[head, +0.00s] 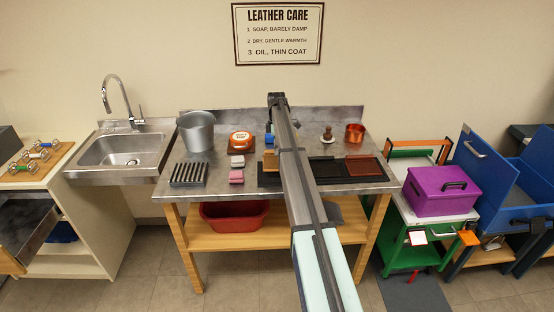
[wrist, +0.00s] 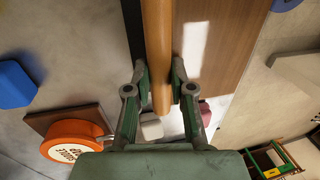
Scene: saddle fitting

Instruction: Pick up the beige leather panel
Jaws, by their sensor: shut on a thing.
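In the head view a tan piece (head: 270,161) shows just left of my arm, above the left end of a dark tray (head: 268,180). My arm hides the gripper there. I cannot tell whether the panel is clear of the surface below it.
A black panel (head: 325,168) and a red-brown panel (head: 363,167) lie right of my arm. An orange tin (head: 240,139), a white block (head: 237,160), a pink block (head: 236,177), a ribbed rack (head: 189,174) and a metal bucket (head: 196,131) stand left. A copper pot (head: 355,133) stands back right.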

